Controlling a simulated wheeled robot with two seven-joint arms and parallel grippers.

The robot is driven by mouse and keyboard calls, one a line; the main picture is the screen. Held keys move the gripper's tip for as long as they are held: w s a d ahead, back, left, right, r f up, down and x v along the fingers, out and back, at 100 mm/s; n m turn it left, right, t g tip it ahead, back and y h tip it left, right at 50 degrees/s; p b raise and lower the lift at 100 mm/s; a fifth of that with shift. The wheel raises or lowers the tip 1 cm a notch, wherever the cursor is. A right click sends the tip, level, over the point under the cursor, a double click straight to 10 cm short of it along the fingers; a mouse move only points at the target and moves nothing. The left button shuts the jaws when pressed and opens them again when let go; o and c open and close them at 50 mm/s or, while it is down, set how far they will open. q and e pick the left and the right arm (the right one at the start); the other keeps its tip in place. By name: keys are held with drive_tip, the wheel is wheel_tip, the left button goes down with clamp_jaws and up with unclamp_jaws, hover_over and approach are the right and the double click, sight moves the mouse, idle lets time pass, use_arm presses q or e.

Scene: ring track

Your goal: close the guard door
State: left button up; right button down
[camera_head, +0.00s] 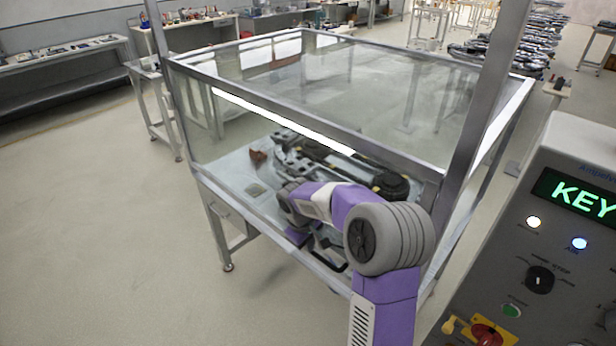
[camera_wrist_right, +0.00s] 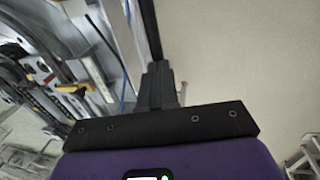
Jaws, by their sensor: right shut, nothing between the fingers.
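The guard enclosure is a metal-framed box with clear panels (camera_head: 225,135) in the middle of the head view. I cannot tell its front guard door apart from the fixed panels, or how far it stands open. A black bar handle (camera_head: 330,262) shows low at the front side. My right arm reaches to this side, and my right gripper (camera_head: 312,246) is beside the handle, its fingertips partly hidden. In the wrist view the right fingers (camera_wrist_right: 158,85) are shut and empty, with a dark bar (camera_wrist_right: 150,28) just beyond them. My left gripper is out of view.
A control panel (camera_head: 560,260) with a green "KEY" display and knobs stands close at the right. A metal post (camera_head: 485,95) rises at the enclosure's front right. Dark machine parts (camera_head: 320,150) lie inside. Open floor (camera_head: 90,230) is at the left.

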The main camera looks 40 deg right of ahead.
use_arm(q)
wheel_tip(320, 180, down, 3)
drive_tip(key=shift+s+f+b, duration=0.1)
drive_tip(key=shift+b, duration=1.1)
use_arm(e)
wheel_tip(320, 180, down, 6)
drive_tip(key=shift+s+a+r, duration=0.1)
drive_tip(key=shift+r, duration=0.1)
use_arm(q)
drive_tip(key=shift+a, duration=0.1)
use_arm(e)
drive_tip(key=shift+s+f, duration=0.1)
drive_tip(key=shift+f, duration=0.05)
use_arm(q)
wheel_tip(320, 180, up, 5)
drive_tip(key=p, duration=0.5)
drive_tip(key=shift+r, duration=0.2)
use_arm(e)
wheel_tip(320, 180, up, 15)
drive_tip(key=a, duration=0.2)
drive_tip(key=shift+a+f, duration=0.2)
drive_tip(key=shift+a, duration=0.1)
